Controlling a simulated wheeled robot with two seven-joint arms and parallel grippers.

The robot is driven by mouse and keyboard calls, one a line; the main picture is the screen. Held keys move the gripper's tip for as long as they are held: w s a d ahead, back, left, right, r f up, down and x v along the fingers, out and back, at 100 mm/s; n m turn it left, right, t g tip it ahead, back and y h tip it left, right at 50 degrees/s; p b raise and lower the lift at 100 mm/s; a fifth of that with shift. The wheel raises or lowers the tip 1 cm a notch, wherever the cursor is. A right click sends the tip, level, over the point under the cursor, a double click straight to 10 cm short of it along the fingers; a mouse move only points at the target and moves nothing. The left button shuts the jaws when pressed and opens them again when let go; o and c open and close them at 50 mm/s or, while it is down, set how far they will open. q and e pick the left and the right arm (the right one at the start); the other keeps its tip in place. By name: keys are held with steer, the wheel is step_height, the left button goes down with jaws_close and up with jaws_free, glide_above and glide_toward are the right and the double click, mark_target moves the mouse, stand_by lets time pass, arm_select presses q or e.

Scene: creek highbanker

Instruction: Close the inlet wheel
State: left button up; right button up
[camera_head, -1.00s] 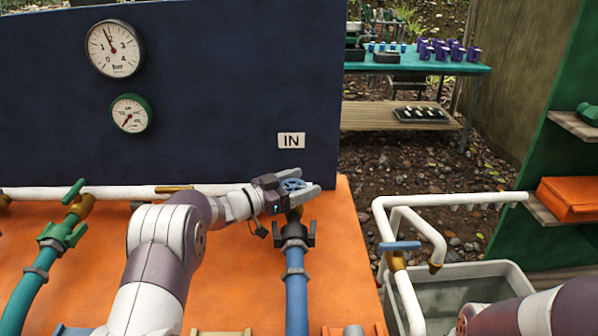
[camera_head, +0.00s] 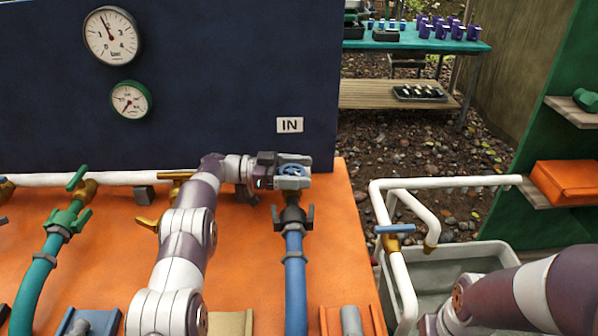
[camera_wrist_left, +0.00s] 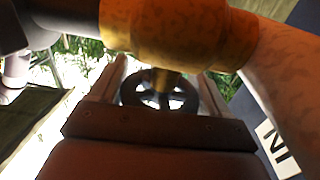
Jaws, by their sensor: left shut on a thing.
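The inlet wheel (camera_head: 291,169) is a small blue handwheel below the IN label (camera_head: 290,125), at the top of the blue hose (camera_head: 295,262). My left gripper (camera_head: 292,176) is shut on it, with its fingers on either side of the rim. In the left wrist view the wheel (camera_wrist_left: 150,101) shows dark between the two fingers, with a brass valve body (camera_wrist_left: 165,35) close in front. The fingers hide part of the rim in the head view. My right arm (camera_head: 530,296) shows at the lower right, but its gripper is out of view.
A green hose (camera_head: 40,285) with green valve stands left on the orange bench (camera_head: 115,235). White pipes with a blue-handled tap (camera_head: 398,230) run over a grey tub (camera_head: 497,252) at right. Two gauges (camera_head: 111,36) hang on the dark panel.

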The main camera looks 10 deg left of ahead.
mark_target(299, 170)
stand_by(0.4)
arm_select(q)
steer(key=o, duration=1)
steer(key=shift+c, duration=0.2)
steer(key=shift+r, duration=0.1)
steer(key=shift+r, duration=0.35)
step_height(299, 170, up, 3)
steer(key=shift+r+p, duration=0.2)
steer(key=shift+p, duration=0.35)
steer(key=s+d+r+p, duration=0.1)
steer(key=s+d+r, duration=0.3)
steer(key=d, duration=0.7)
step_height(299, 170, up, 3)
steer(key=shift+s+f, duration=0.15)
